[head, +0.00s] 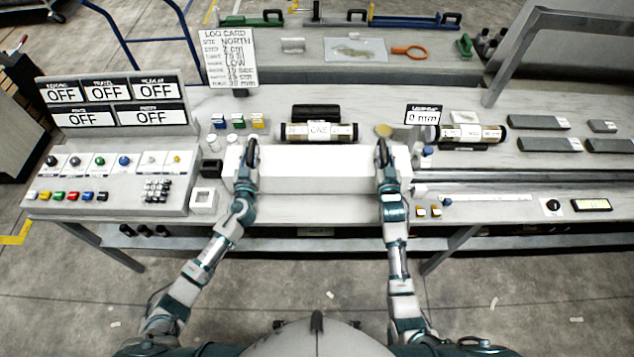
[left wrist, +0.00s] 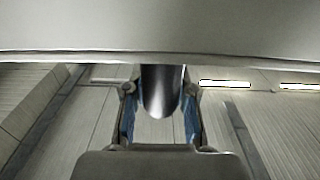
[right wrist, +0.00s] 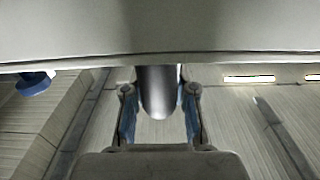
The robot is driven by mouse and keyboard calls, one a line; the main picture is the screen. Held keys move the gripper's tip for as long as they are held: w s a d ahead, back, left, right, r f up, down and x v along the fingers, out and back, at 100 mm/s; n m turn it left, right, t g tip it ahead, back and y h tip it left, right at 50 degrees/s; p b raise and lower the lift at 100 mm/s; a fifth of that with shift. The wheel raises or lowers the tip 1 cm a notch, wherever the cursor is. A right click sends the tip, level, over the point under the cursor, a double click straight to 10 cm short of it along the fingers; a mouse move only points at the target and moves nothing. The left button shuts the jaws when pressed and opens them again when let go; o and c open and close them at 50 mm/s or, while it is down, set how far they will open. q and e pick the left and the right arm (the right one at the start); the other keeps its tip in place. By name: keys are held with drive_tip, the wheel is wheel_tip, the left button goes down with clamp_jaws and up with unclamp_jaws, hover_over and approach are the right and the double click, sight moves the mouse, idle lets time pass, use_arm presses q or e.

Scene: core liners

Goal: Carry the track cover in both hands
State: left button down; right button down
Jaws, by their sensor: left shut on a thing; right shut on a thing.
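The track cover (head: 314,165) is a long white box-like piece in the middle of the head view, above the bench front. My left gripper (head: 247,160) is at its left end and my right gripper (head: 384,158) at its right end. Each is shut on a dark rounded handle, which shows between the fingers in the left wrist view (left wrist: 161,92) and the right wrist view (right wrist: 157,92). The cover's pale side (left wrist: 160,25) fills the top of the left wrist view, and likewise in the right wrist view (right wrist: 160,28). What lies under the cover is hidden.
A core liner (head: 318,131) lies just behind the cover; another (head: 470,135) lies at right. A button console (head: 110,180) stands left and a log card (head: 228,58) behind. A rail (head: 510,178) runs along the right bench. Small bottles and blocks (head: 238,121) stand behind the left gripper.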

use_arm(q)
drive_tip(key=shift+f, duration=0.4)
use_arm(e)
drive_tip(key=shift+f, duration=0.35)
use_arm(q)
drive_tip(key=c, duration=1.3)
unclamp_jaws()
drive_tip(key=shift+f, duration=0.1)
use_arm(e)
drive_tip(key=c, duration=1.3)
unclamp_jaws()
drive_tip(key=shift+f, duration=0.15)
use_arm(q)
drive_tip(key=o, duration=0.4)
drive_tip(key=shift+c, duration=0.2)
use_arm(e)
drive_tip(key=o, duration=0.4)
drive_tip(key=shift+c, duration=0.2)
use_arm(q)
drive_tip(key=shift+s, duration=0.1)
use_arm(e)
drive_tip(key=shift+s, duration=0.1)
use_arm(q)
drive_tip(key=shift+s, duration=0.1)
